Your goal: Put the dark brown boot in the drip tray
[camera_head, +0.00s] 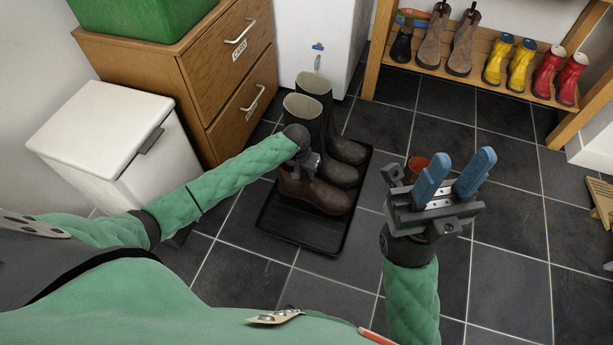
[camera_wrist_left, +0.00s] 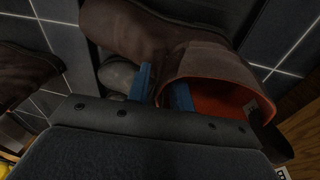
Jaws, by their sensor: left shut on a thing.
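The dark brown boot (camera_head: 322,196) is upright over the front part of the black drip tray (camera_head: 279,230); I cannot tell whether its sole touches the tray. My left gripper (camera_head: 304,165) is shut on its shaft. In the left wrist view the boot's orange-lined opening (camera_wrist_left: 215,95) shows, with one blue finger inside it and the other outside. The hand hides part of the shaft in the head view. My right gripper (camera_head: 456,175) is open and empty, raised above the floor to the right of the tray.
A pair of dark wellies (camera_head: 308,112) stands in the tray behind the boot. Another brown boot (camera_head: 416,164) is partly hidden behind my right gripper. A white bin (camera_head: 100,125) and wooden drawers (camera_head: 190,70) stand left. A rack (camera_head: 490,75) with several boots stands back right.

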